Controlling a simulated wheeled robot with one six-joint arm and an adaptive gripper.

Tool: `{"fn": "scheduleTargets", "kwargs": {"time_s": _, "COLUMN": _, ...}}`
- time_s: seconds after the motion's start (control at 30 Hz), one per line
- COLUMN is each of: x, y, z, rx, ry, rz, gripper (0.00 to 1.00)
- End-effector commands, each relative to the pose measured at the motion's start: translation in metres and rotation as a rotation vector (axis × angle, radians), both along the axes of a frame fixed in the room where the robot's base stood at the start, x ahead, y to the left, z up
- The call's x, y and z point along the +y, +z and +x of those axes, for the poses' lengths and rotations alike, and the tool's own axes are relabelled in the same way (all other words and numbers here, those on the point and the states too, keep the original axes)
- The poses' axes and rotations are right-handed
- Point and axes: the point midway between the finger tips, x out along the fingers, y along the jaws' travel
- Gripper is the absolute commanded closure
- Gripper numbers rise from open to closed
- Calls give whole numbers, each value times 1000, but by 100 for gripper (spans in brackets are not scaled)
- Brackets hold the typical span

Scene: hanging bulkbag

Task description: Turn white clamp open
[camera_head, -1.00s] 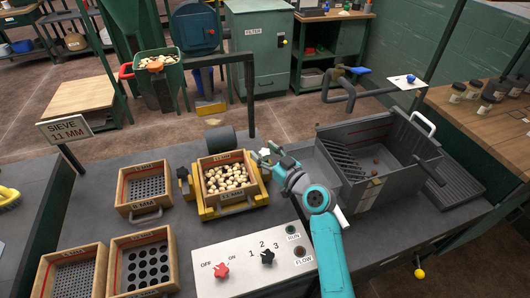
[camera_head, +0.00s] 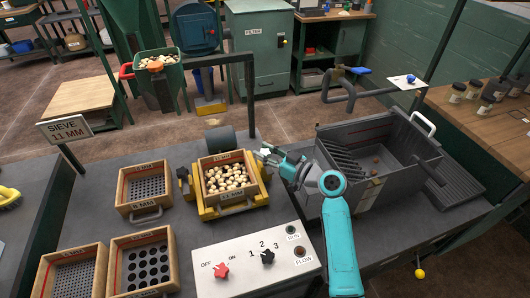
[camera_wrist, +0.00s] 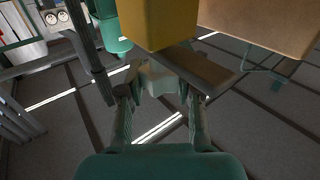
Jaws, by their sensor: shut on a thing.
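The white clamp (camera_head: 265,152) is a small pale knob at the right side of the yellow shaker frame (camera_head: 206,212), near its back corner. My gripper (camera_head: 270,156) reaches it from the right and is shut on it. In the wrist view the pale clamp (camera_wrist: 156,79) sits between the two fingers of my gripper (camera_wrist: 162,90), under a yellow part of the frame (camera_wrist: 152,22). The fingers cover part of the clamp, so its exact angle is hard to tell. A wooden sieve (camera_head: 226,197) full of pale nuts sits in the frame.
A grey bin (camera_head: 345,200) stands right of my arm. The control panel (camera_head: 240,268) lies in front. Other sieves (camera_head: 143,186) lie to the left. A dark post (camera_head: 250,95) rises behind the frame.

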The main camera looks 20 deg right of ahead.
Motion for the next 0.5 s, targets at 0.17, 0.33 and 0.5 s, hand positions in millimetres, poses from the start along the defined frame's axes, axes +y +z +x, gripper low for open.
{"fn": "scheduleTargets", "kwargs": {"time_s": 0.17, "x": 0, "y": -1, "z": 0, "rx": 2, "ry": 1, "rz": 0, "gripper": 100}}
{"fn": "scheduleTargets", "kwargs": {"time_s": 0.33, "x": 0, "y": -1, "z": 0, "rx": 2, "ry": 0, "rz": 0, "gripper": 41}}
{"fn": "scheduleTargets", "kwargs": {"time_s": 0.5, "x": 0, "y": -1, "z": 0, "rx": 1, "ry": 0, "rz": 0, "gripper": 39}}
